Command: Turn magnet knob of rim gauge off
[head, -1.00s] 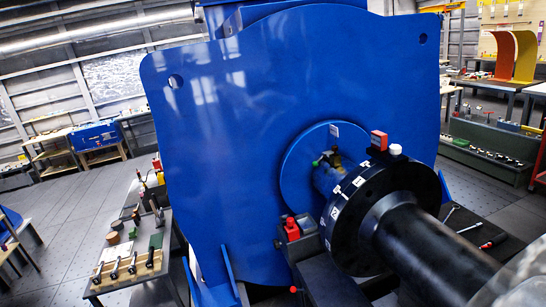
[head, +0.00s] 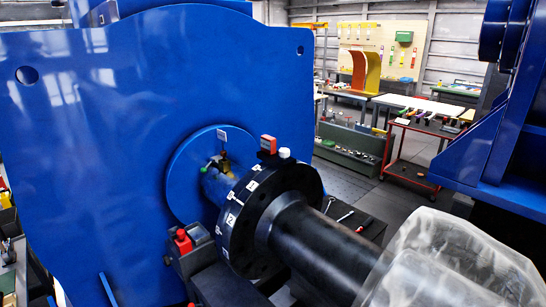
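A small red block (head: 268,144) with a pale face stands on top of the rim of the black coupling flange (head: 290,190). A white round cap (head: 284,153) sits just right of it. I cannot tell for sure whether these are the rim gauge and its magnet knob, or which way any knob is turned. Another red part (head: 183,240) sits on a dark block left of the flange, low down. My gripper is not in view.
A blue housing (head: 95,150) fills the left. A thick black shaft (head: 325,248) runs toward the lower right, into a translucent cover (head: 450,262). Blue framework (head: 500,150) stands at right. Tools lie on a dark surface (head: 368,226). A red cart (head: 412,178) and benches stand behind.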

